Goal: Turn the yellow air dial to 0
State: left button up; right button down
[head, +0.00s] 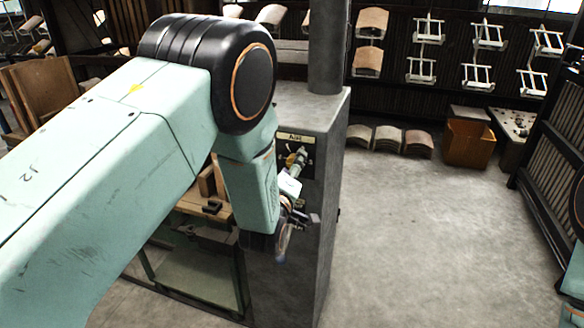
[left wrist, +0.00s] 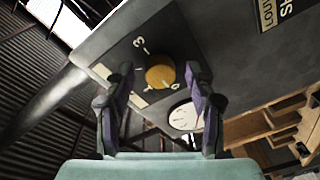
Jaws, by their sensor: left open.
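The yellow air dial (left wrist: 160,76) sits on a dark plate with white scale marks on the grey cabinet (left wrist: 235,75). A 3 shows at its upper left and a 0 at its lower right; I cannot tell exactly where the dial points. My left gripper (left wrist: 160,70) is open, one finger on each side of the dial, with gaps visible between fingers and dial. In the head view the dial (head: 301,154) shows small under the AIR label (head: 294,137), and my left forearm and wrist partly cover the cabinet front. My right gripper is not in view.
A round white gauge (left wrist: 183,117) lies just below the dial. A grey pipe (head: 328,45) rises from the cabinet top. Wooden shelving (left wrist: 272,125) stands at the right in the wrist view. An orange bin (head: 470,143) stands at the back right; open floor lies right of the cabinet.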

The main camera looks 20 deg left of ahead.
pick_arm(q)
jog(key=s, duration=1.2)
jog(key=shift+d, duration=0.35)
jog(key=s+a+f+m+g, duration=0.2)
jog(key=s+f+m+g, duration=0.35)
jog(key=f, duration=0.35)
jog(key=s+a+f+m+g, duration=0.1)
jog(key=s+f+m+g, duration=0.3)
jog(key=s+f, duration=0.35)
jog(key=s+a+f+m+g, duration=0.1)
jog(key=s+f+g, duration=0.3)
jog(key=s, duration=0.7)
jog(key=s+f+m+g+h, duration=0.1)
jog(key=s+f+g, duration=0.3)
jog(key=s, duration=0.7)
jog(key=shift+s+a+f, duration=0.3)
jog(key=shift+a+f, duration=0.1)
jog(key=shift+f, duration=0.45)
